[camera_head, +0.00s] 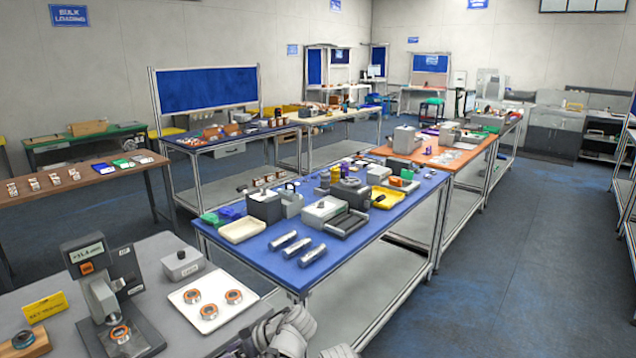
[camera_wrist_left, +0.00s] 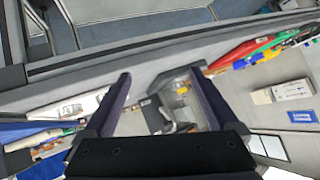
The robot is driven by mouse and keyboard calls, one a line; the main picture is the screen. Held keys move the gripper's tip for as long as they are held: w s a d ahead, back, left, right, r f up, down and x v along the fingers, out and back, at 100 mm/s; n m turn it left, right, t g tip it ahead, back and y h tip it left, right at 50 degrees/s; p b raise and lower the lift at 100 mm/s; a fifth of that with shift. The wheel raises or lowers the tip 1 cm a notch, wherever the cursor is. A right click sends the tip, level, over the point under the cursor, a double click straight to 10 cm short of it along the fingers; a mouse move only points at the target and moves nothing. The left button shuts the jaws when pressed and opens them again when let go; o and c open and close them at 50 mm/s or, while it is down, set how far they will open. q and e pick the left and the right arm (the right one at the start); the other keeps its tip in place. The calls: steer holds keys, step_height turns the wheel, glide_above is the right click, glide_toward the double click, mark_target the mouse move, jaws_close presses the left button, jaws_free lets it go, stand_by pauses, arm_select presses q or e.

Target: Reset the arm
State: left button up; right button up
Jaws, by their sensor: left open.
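My left gripper (camera_wrist_left: 160,76) shows in the left wrist view with its two dark fingers spread wide apart. Nothing is held between them; a small grey and dark object (camera_wrist_left: 158,116) shows beyond the gap, too unclear to name. In the head view, pale grey links of one of my arms (camera_head: 290,335) show at the bottom edge, beside the near grey table (camera_head: 200,335). I cannot tell which arm they belong to, and no fingertips are clear there. My right gripper is not in view.
The near table holds a gauge stand (camera_head: 100,295), a white plate (camera_head: 212,322) with three orange-rimmed rings, a grey box (camera_head: 183,264) and a yellow sign (camera_head: 45,307). A blue-topped table (camera_head: 275,263) with metal cylinders and boxes stands beyond. Open floor (camera_head: 530,260) lies to the right.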

arm_select(q)
steer(key=s+d+f+m+g+h, duration=0.1)
steer(key=s+d+f+m+h, duration=0.3)
steer(key=s+d+m, duration=0.2)
steer(key=s+d+f+m+h, duration=0.4)
steer(key=s+d+m+h, duration=0.1)
steer(key=d+m, duration=0.4)
steer(key=shift+s+d+m+g+p, duration=0.25)
steer(key=shift+s+m+g+p, duration=0.2)
steer(key=shift+s, duration=0.35)
